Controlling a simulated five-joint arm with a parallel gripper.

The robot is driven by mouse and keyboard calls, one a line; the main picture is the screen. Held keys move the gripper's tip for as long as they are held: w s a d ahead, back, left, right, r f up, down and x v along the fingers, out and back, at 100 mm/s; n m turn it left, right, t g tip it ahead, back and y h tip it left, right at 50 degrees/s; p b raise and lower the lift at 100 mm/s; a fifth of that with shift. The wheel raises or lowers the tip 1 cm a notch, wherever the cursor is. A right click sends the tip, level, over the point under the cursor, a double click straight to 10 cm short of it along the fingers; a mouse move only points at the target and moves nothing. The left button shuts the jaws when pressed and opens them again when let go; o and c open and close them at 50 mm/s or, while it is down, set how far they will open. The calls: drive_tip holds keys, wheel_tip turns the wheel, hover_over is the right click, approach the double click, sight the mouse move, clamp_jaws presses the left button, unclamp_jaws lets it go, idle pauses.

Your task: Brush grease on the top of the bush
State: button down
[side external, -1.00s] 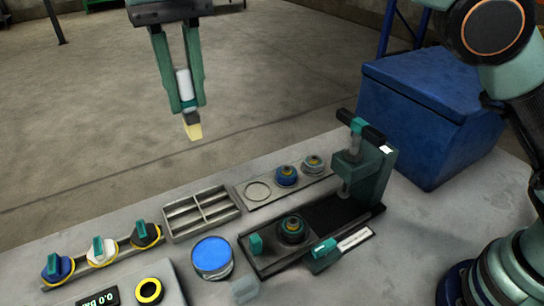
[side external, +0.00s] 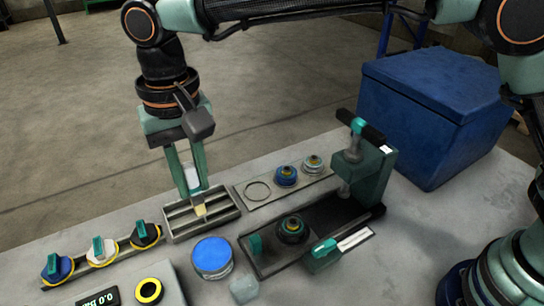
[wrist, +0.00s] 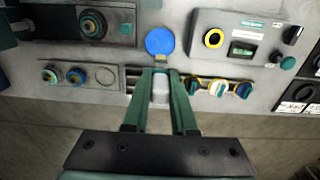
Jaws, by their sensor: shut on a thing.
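My gripper (side external: 193,188) is shut on a brush (side external: 191,177) with a white handle and a pale yellow tip. The brush points down over the grey divided tray; I cannot tell whether its tip touches the tray. In the wrist view the brush (wrist: 161,88) sits between the fingers. A round pot with a blue top (side external: 212,254) stands right of and nearer than the brush; it also shows in the wrist view (wrist: 160,41). What looks like the bush, dark with a gold-coloured centre (side external: 292,227), sits upright in the dark press fixture (side external: 345,212), apart from my gripper.
The grey divided tray (side external: 180,232) lies under my gripper. A plate (side external: 258,192) beyond the fixture holds two round parts beside an empty ring. Several knobbed valves (side external: 103,248) stand at left. A tall press column (side external: 365,170) and blue bin (side external: 430,110) are at right.

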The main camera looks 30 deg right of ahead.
sight(199, 207)
wheel_tip(199, 207, down, 12)
drive_tip(key=shift+f, duration=0.2)
idle(0.5)
drive_tip(key=shift+f, duration=0.65)
idle(2.0)
drive_tip(key=shift+r, duration=0.1)
drive_tip(key=shift+r, duration=3.5)
wheel_tip(199, 207, up, 19)
drive_tip(key=w+d+r, duration=0.1)
drive_tip(key=w+d, duration=0.2)
drive_tip(key=d, duration=0.7)
drive_tip(key=w+d+r, duration=0.1)
drive_tip(key=w+d, duration=0.2)
drive_tip(key=d, duration=0.7)
drive_tip(key=s+d+f, duration=0.1)
drive_tip(key=s+d, duration=0.1)
drive_tip(key=d, duration=0.7)
drive_tip(key=s+d+f, duration=0.1)
drive_tip(key=s+d, duration=0.2)
drive_tip(key=d, duration=0.6)
wheel_tip(199, 207, down, 11)
drive_tip(key=shift+w+a, duration=0.2)
drive_tip(key=shift+a, duration=0.05)
